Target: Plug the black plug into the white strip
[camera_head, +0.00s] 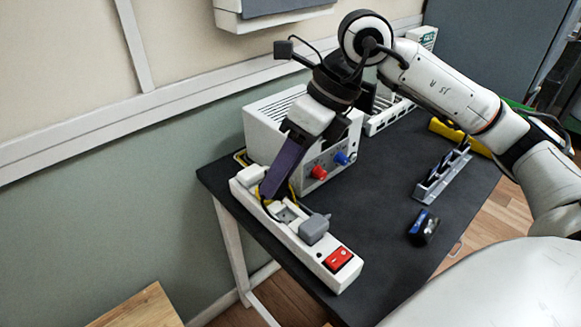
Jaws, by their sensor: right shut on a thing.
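The white strip (312,263) lies along the table's left edge, with a red switch at its near end. A grey plug (314,228) sits in the strip near the switch, and a white plug (251,176) sits near the far end. An empty socket (287,213) shows between them. My right gripper (269,195) points down over the strip, just beyond the empty socket. It is shut, with a dark cable showing at its tips; the black plug is mostly hidden by the fingers. I cannot tell whether the plug touches the strip. My left gripper is not in view.
A white power supply box (285,130) with red and blue knobs stands close behind my right gripper. A grey rack (441,177), a small dark blue-black object (424,227) and a yellow object (460,137) are on the right. The dark table's (375,220) middle is clear.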

